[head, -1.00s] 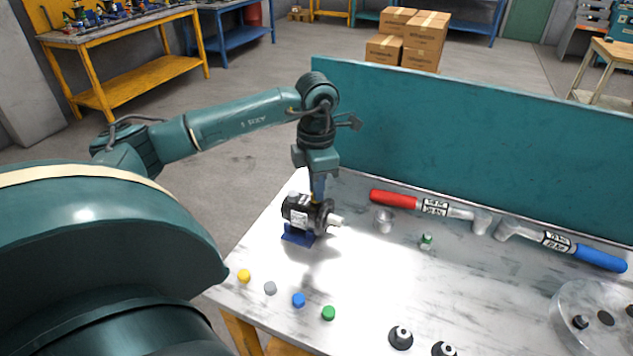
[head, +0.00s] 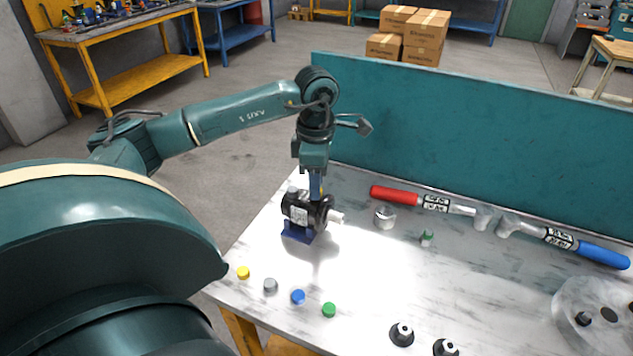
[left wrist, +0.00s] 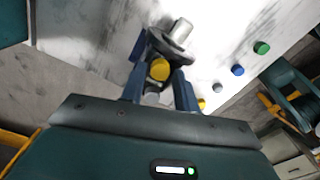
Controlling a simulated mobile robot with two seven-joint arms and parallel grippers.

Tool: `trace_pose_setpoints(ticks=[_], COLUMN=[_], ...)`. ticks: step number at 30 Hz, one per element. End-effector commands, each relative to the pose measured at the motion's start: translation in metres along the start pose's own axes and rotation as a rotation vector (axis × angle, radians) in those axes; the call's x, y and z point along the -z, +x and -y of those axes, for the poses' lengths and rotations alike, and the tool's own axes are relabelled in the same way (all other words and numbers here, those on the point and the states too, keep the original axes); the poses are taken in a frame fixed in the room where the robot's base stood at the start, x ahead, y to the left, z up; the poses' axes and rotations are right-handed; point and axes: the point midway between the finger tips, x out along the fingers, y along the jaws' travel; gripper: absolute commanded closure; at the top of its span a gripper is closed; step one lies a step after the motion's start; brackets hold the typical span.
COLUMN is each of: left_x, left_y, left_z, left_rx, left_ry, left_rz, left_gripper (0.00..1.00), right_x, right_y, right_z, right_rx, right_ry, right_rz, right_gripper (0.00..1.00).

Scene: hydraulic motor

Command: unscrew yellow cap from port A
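The black motor (head: 297,210) sits on a blue base (head: 297,235) at the table's left side, its light shaft (head: 336,217) pointing right. In the left wrist view a yellow cap (left wrist: 159,69) lies between the two blue fingers of my left gripper (left wrist: 161,78). A grey cap (left wrist: 152,98) shows just below it in that view. In the head view my left gripper (head: 317,188) points straight down onto the motor's top and hides the caps there. The fingers are close to the yellow cap's sides; whether they touch it I cannot tell. My right gripper is out of view.
Loose yellow (head: 243,272), grey (head: 270,285), blue (head: 298,297) and green (head: 329,310) caps lie along the table's front left. A red-handled tool (head: 410,199) and a blue-handled tool (head: 570,246) lie before the teal panel (head: 480,140).

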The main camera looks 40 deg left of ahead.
Motion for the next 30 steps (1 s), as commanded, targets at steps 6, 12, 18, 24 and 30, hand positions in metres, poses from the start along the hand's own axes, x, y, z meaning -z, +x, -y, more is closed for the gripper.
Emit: trace_pose_setpoints(ticks=[6, 12, 18, 24, 30], left_x=[0.0001, 0.0001, 0.0001, -0.0002, -0.0003], left_y=[0.0009, 0.0001, -0.0002, 0.0000, 0.0000], left_z=[-0.0002, 0.0003, 0.0002, 0.0001, 0.0000], left_rx=[-0.001, 0.001, 0.000, 0.000, 0.000], left_ry=[0.333, 0.473, 0.475, 0.473, 0.472], left_rz=[0.000, -0.001, -0.001, 0.000, 0.000], left_gripper=[0.69, 0.69, 0.69, 0.69, 0.73], right_x=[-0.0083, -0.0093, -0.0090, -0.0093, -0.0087], right_y=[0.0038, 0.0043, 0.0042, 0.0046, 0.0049], right_z=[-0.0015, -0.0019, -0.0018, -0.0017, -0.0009], right_rx=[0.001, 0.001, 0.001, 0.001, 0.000], right_ry=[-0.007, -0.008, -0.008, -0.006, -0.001], right_rz=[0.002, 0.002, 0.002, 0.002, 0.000], right_gripper=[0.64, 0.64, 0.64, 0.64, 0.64])
